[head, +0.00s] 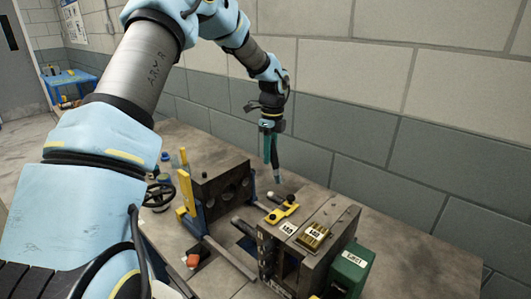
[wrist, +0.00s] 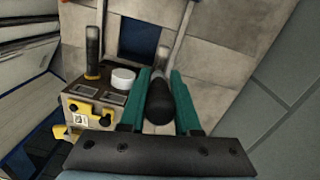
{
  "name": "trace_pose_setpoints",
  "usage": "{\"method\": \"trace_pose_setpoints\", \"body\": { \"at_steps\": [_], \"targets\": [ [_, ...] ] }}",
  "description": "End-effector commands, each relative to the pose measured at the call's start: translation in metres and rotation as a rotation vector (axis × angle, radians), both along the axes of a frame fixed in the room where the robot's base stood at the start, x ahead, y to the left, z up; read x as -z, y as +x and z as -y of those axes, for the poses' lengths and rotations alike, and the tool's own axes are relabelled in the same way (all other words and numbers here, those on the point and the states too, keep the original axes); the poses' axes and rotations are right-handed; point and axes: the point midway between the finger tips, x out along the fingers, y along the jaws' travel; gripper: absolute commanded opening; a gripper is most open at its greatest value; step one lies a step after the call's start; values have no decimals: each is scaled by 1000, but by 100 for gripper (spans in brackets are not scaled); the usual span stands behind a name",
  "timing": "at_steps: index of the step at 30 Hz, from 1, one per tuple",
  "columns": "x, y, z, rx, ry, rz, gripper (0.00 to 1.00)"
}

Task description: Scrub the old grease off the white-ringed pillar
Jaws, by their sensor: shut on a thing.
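My gripper (head: 270,150) hangs above the back of the bench, near the wall, with its teal fingers pointing down. In the wrist view my gripper (wrist: 160,80) is shut on a dark, round-ended handle (wrist: 158,108). A thin tip (head: 277,177) of the held tool shows below the fingers; its working end is unclear. The mould stands below and in front, with a dark block (head: 222,192) on the left and a grey block (head: 325,222) on the right. I cannot make out for sure which pillar has the white ring, nor its grease.
A green box (head: 350,268) stands at the right block's front. A yellow upright (head: 186,192) and a black handwheel (head: 159,195) stand left. The block wall (head: 400,130) is close behind. The right bench top is bare.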

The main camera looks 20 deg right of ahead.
Motion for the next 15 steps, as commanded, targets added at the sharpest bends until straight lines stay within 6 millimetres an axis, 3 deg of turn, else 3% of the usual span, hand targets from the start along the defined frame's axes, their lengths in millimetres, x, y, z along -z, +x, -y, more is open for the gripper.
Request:
{"method": "trace_pose_setpoints", "body": {
  "at_steps": [15],
  "targets": [
    [41, -51, 28, 1, 0, 1, 0]
  ]
}}
